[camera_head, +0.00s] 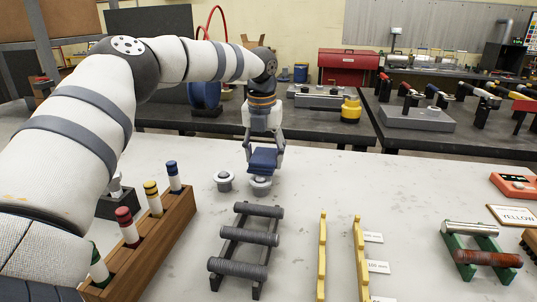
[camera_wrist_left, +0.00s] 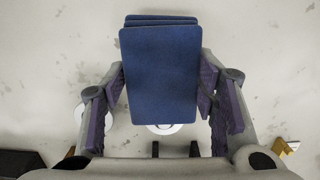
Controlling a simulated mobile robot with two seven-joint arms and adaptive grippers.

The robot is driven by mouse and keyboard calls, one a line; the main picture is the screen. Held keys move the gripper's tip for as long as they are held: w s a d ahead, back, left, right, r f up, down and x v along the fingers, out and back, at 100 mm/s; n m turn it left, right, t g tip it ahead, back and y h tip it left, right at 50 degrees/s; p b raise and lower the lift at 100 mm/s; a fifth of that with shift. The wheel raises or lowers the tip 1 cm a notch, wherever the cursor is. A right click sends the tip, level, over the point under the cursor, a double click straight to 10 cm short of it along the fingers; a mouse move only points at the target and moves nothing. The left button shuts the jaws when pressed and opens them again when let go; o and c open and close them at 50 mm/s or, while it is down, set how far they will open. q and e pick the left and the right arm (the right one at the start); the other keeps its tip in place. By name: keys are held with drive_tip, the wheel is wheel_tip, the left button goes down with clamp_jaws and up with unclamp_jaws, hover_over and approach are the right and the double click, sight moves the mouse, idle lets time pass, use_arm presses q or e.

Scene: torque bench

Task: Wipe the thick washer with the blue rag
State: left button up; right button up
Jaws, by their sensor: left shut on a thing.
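My left gripper (camera_head: 264,147) is shut on the folded blue rag (camera_head: 263,161), which hangs between its fingers. The rag (camera_wrist_left: 160,75) also fills the middle of the left wrist view. Two pale round washers sit side by side on the light bench top. One washer (camera_head: 261,185) is right under the rag, and its top is partly hidden; I cannot tell whether they touch. The other washer (camera_head: 223,180) stands just to the left, apart from the rag. I cannot clearly tell which washer is the thick one. My right gripper is not in view.
A wooden block (camera_head: 160,240) with several coloured-band pegs is at left, under my arm. A dark rack of rollers (camera_head: 248,237) stands in front of the washers. Yellow rails (camera_head: 359,255) and a green stand (camera_head: 465,258) are to the right.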

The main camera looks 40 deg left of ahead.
use_arm(q)
drive_tip(key=shift+s+a, duration=0.25)
drive_tip(key=shift+a, duration=0.2)
drive_tip(key=shift+w+d, duration=0.35)
drive_tip(key=shift+d, duration=0.3)
drive_tip(key=shift+w+d, duration=0.35)
drive_tip(key=shift+d, duration=0.3)
drive_tip(key=shift+s+a, duration=0.4)
drive_tip(key=shift+a, duration=0.3)
drive_tip(key=shift+r, duration=3.5)
